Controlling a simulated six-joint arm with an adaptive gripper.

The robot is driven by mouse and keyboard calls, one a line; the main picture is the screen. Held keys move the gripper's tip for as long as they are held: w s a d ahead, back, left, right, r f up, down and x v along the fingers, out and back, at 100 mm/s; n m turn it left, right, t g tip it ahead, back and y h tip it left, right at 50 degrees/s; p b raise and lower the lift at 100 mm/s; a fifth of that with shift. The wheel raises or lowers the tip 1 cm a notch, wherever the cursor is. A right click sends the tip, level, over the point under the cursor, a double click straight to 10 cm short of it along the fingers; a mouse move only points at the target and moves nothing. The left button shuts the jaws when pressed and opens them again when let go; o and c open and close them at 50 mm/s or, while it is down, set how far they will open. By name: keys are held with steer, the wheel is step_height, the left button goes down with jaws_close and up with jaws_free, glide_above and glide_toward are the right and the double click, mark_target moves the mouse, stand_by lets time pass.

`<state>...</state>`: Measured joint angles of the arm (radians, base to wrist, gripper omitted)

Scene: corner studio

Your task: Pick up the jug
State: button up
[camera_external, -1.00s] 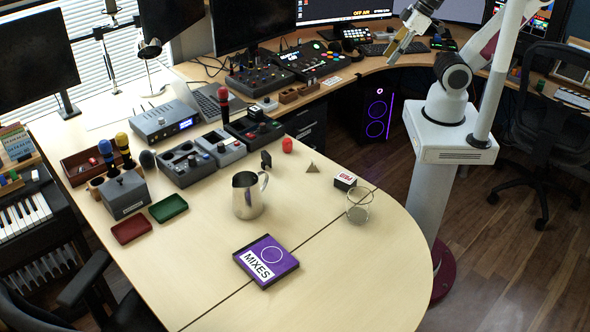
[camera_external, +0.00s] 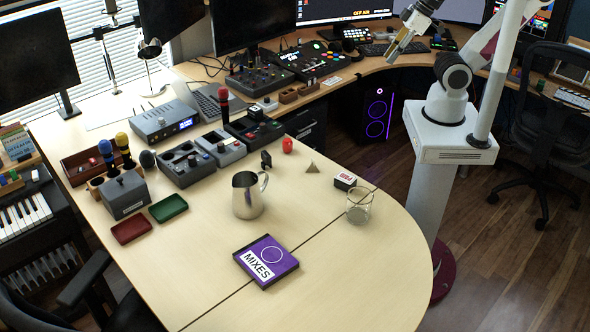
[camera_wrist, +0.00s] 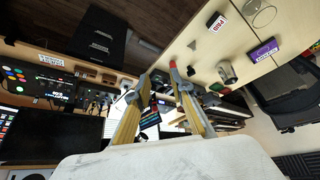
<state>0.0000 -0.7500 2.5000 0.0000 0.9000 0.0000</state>
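The jug (camera_external: 247,197) is a shiny metal pitcher with a handle at its upper right. It stands upright on the pale desk (camera_external: 340,270), behind the purple MIXES box (camera_external: 266,262). In the wrist view the jug (camera_wrist: 228,72) shows small and far off, right of the fingers. My gripper (camera_external: 394,55) is raised high at the upper right in the external view, well apart from the jug. In the wrist view my gripper (camera_wrist: 159,74) has its two fingers spread with nothing held between them.
Audio gear (camera_external: 187,162) stands behind. The desk's front right is clear.

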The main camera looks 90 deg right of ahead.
steer(key=w+a+r+m+t+y, duration=0.1)
steer(key=w+a+r+t+y, duration=0.1)
steer(key=w+a, duration=0.7)
steer(key=w+a+r+m+t+y, duration=0.15)
steer(key=w+a, duration=0.45)
steer(key=w, duration=0.7)
steer(key=w+a+f+m+t, duration=0.2)
steer(key=w+a+f+m, duration=0.15)
steer(key=w+a, duration=0.8)
steer(key=w+a+f+m+t+h, duration=0.1)
steer(key=w+a+f+m+h, duration=0.2)
steer(key=f, duration=0.4)
steer(key=w+a+f+t, duration=0.1)
steer(key=w+a+f, duration=0.25)
steer(key=f, duration=0.25)
steer(key=s+f+m+h, duration=0.1)
steer(key=s+f+h, duration=0.1)
steer(key=f, duration=0.3)
steer(key=s+f+m+h, duration=0.1)
steer(key=f+h, duration=0.1)
steer(key=f, duration=0.4)
steer(key=s+f+m+h, duration=0.1)
steer(key=s+f+h, duration=0.1)
steer(key=f, duration=0.3)
steer(key=shift+s+d+f, duration=0.3)
steer(key=shift+f, duration=0.1)
